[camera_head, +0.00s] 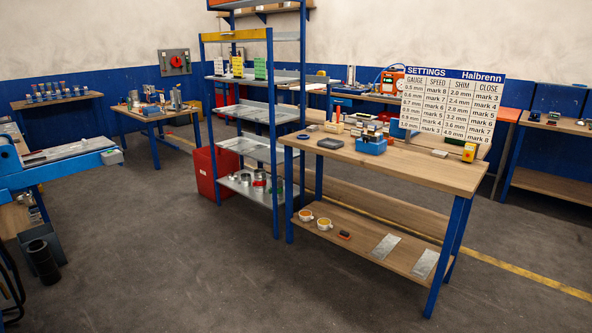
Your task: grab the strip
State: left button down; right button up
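Two flat grey metal strips lie on the lower wooden shelf of the workbench at the right. One strip (385,246) is nearer the shelf's middle. The other strip (425,264) lies to its right, near the bench's front right leg, and the two are apart. I cannot tell which of them the task means. Neither of my grippers is in view.
The workbench (440,177) carries a blue bin (371,146), small tools and a settings board (447,105). Left of it stand a blue shelf rack (275,140) and a red cabinet (207,178). A blue machine (50,177) is at far left. Open floor (200,270) lies between.

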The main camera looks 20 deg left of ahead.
aim_at(84, 143)
jog(key=i+j+u, duration=0.25)
jog(key=i+u, duration=0.65)
jog(key=i, duration=0.2)
jog(key=i+l+u, duration=0.15)
jog(key=i+u, duration=0.25)
jog(key=i, duration=0.15)
